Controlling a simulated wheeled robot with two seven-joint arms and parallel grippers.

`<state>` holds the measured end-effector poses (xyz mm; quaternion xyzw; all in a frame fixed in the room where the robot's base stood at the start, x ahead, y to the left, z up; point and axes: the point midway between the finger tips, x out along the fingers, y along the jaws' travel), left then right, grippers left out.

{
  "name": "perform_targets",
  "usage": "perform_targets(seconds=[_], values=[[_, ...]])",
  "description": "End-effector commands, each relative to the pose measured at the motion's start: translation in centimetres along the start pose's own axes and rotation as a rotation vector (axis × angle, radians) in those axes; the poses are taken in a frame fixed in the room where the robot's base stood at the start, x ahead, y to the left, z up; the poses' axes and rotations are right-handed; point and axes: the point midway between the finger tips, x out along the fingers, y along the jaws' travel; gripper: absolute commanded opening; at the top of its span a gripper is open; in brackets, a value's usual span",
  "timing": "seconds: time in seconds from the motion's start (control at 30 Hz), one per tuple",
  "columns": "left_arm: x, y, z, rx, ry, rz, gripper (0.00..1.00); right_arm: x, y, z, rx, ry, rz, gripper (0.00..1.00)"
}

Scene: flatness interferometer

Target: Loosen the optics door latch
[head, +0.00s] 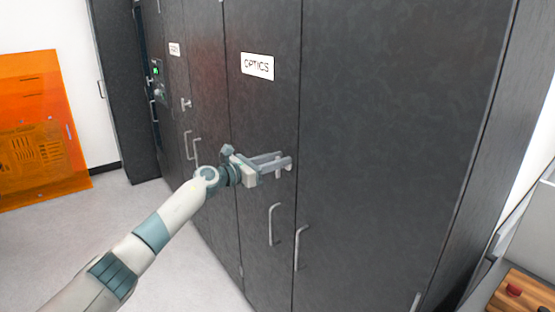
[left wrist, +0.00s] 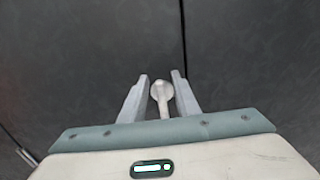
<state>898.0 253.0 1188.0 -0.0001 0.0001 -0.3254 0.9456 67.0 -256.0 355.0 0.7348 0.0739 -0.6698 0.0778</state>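The optics door (head: 262,120) is a dark grey cabinet panel with a white OPTICS sign (head: 257,66). My left gripper (head: 284,162) is at this door, below the sign, near its right-hand seam. In the left wrist view, the door latch (left wrist: 161,92) shows as a pale piece with a rounded end between the two fingers of my left gripper (left wrist: 160,78). The fingers are apart on either side of it, with narrow gaps showing. In the head view the fingers largely hide the latch. My right gripper is not in view.
Bar handles (head: 272,225) sit lower on the cabinet front. Another small latch (head: 186,104) is on a panel further left. An orange translucent panel (head: 45,130) stands at the far left. A wooden surface with a red item (head: 514,290) is at the lower right.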

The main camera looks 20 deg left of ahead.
Motion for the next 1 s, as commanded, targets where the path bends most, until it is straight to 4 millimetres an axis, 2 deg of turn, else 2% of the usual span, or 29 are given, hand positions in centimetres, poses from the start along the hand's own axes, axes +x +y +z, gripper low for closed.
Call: perform_targets(seconds=[0.2,0.3,0.33,0.73,1.0], values=[[-0.02,0.02,-0.01,0.000,0.000,0.000,0.27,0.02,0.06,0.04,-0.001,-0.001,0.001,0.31],[-0.03,0.02,-0.02,0.000,0.000,0.000,0.03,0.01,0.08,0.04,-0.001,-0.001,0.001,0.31],[-0.03,0.02,-0.01,0.000,0.000,0.000,0.00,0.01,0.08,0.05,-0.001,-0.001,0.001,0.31],[-0.05,0.11,0.00,-0.027,0.000,0.001,0.00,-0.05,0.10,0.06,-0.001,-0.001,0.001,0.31],[-0.06,0.48,-0.02,-0.143,0.001,0.001,0.00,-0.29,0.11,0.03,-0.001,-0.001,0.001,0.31]])
